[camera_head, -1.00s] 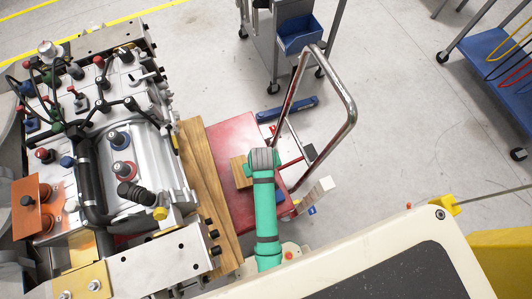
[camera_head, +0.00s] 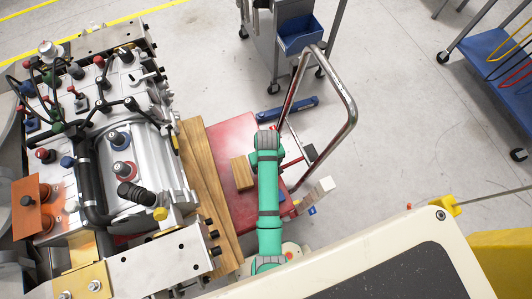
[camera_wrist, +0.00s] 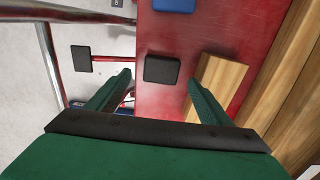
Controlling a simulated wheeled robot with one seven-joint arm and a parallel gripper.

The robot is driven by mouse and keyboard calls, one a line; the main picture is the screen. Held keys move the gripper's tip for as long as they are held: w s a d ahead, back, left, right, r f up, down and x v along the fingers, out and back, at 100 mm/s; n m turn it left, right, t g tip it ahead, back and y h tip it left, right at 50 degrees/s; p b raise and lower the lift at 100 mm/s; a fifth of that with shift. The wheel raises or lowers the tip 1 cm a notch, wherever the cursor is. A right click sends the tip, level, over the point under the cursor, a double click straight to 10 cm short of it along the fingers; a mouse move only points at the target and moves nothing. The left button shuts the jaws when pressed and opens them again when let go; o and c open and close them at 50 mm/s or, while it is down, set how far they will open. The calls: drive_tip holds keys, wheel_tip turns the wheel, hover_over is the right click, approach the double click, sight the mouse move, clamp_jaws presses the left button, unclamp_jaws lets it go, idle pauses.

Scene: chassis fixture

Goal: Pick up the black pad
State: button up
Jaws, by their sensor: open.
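A small black square pad (camera_wrist: 162,69) with rounded corners lies on the red platform (camera_wrist: 180,30) in the wrist view. In the head view my arm appears to hide it. My gripper (camera_wrist: 159,78) is open, its two green fingers pointing toward the platform. The pad shows between and slightly beyond the fingertips, with nothing held. In the head view my green arm reaches over the red platform (camera_head: 232,135), and the fingers cannot be made out.
A wooden block (camera_wrist: 222,82) lies right of the pad, close to the right finger. A blue piece (camera_wrist: 174,4) is at the top. Another black square plate (camera_wrist: 81,58) sits on a red rod by the metal handle (camera_head: 350,110). The engine fixture (camera_head: 120,130) stands left.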

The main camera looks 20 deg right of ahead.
wheel_tip(320, 180, down, 4)
drive_tip(key=shift+s+a+r, duration=0.1)
drive_tip(key=shift+a+r, duration=0.05)
drive_tip(key=shift+r, duration=0.1)
drive_tip(key=shift+f, duration=0.3)
drive_tip(key=shift+s, duration=0.1)
drive_tip(key=shift+c, duration=0.2)
drive_tip(key=c, duration=1.1)
